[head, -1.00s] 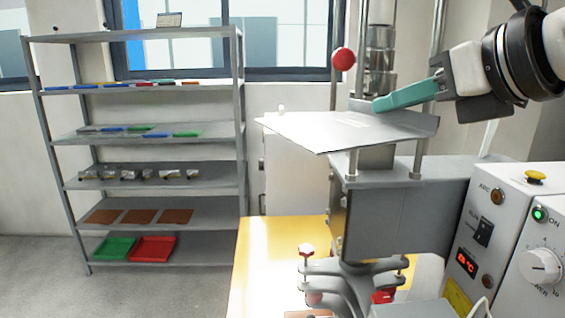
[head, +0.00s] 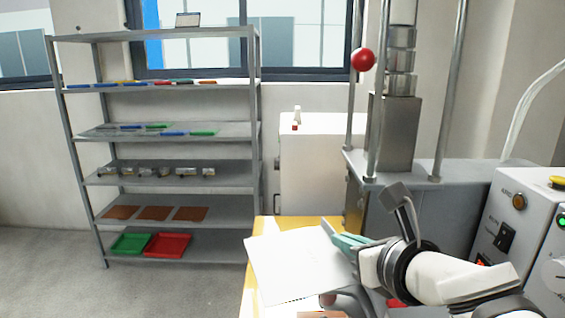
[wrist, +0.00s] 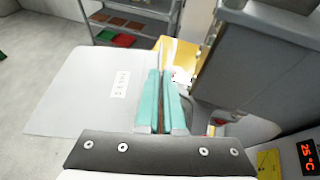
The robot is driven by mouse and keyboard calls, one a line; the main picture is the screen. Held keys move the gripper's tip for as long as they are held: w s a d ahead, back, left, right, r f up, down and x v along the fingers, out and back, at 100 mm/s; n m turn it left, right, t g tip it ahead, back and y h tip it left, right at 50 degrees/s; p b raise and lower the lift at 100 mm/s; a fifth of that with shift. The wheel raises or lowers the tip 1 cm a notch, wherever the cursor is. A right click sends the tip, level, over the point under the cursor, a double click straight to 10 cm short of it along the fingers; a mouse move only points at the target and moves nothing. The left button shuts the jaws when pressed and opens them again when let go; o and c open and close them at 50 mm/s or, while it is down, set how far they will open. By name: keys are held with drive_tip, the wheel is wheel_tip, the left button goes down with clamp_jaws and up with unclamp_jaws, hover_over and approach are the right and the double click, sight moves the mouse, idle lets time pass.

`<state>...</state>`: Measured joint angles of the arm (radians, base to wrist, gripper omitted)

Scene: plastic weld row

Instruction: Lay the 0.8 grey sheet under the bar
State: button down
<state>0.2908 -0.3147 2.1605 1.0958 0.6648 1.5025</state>
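The sheet (head: 290,262) is thin and pale grey-white, with a small label I cannot read clearly. My gripper (head: 342,238) has teal fingers and is shut on the sheet's right edge. In the wrist view, the fingers (wrist: 162,90) stand close together, and the sheet (wrist: 75,95) spreads out to their left. The sheet is held over the yellow table (head: 270,222), in front of and below the press head. A grey metal block (head: 398,135) stands between upright rods on the press; I cannot tell whether it is the bar. The area under the press head is mostly hidden.
A control box (head: 510,225) with knobs and a lit display stands at the right. A red ball lever (head: 363,60) sticks out at the press. A shelf rack (head: 175,214) with trays stands at the left, a white cabinet (head: 318,160) behind. Floor between is clear.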

drive_tip(key=shift+s+f, duration=0.25)
drive_tip(key=shift+f, duration=0.6)
drive_tip(key=shift+r, duration=0.1)
